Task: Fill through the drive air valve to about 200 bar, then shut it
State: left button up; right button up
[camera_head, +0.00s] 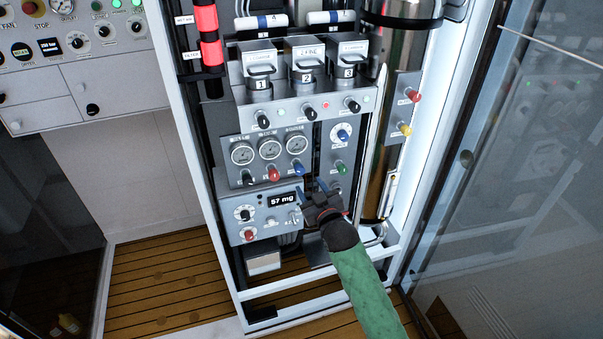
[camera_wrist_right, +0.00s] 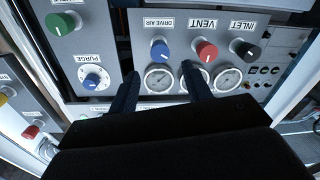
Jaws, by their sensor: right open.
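The drive air valve is a blue knob (camera_head: 298,170) under the rightmost of three round gauges (camera_head: 297,145) on the grey panel. In the upside-down right wrist view the blue knob (camera_wrist_right: 160,50) sits by its DRIVE AIR label, with the gauge (camera_wrist_right: 158,77) beside it. The needle reading is too small to tell. My right gripper (camera_head: 313,188) is open and empty, just below and right of the blue knob. In the wrist view the blue knob shows between the lines of its fingers (camera_wrist_right: 163,83), apart from them. My left gripper is not in view.
A red VENT knob (camera_wrist_right: 206,50) and a black INLET knob (camera_wrist_right: 246,51) stand close beside the valve. A green knob (camera_head: 340,168) and blue PURGE knob (camera_head: 343,135) are to its right. A display (camera_head: 281,200) reading 57 mg is below. White frame posts flank the panel.

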aim_at(301, 172)
jog(key=p+x, duration=0.2)
jog(key=x, duration=0.4)
jog(key=shift+w+r, duration=0.1)
pick_arm(q)
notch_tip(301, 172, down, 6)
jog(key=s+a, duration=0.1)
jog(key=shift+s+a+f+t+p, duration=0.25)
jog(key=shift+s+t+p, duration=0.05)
jog(key=shift+p, duration=0.05)
pick_arm(e)
jog(key=shift+x, duration=0.75)
jog(key=c, duration=1)
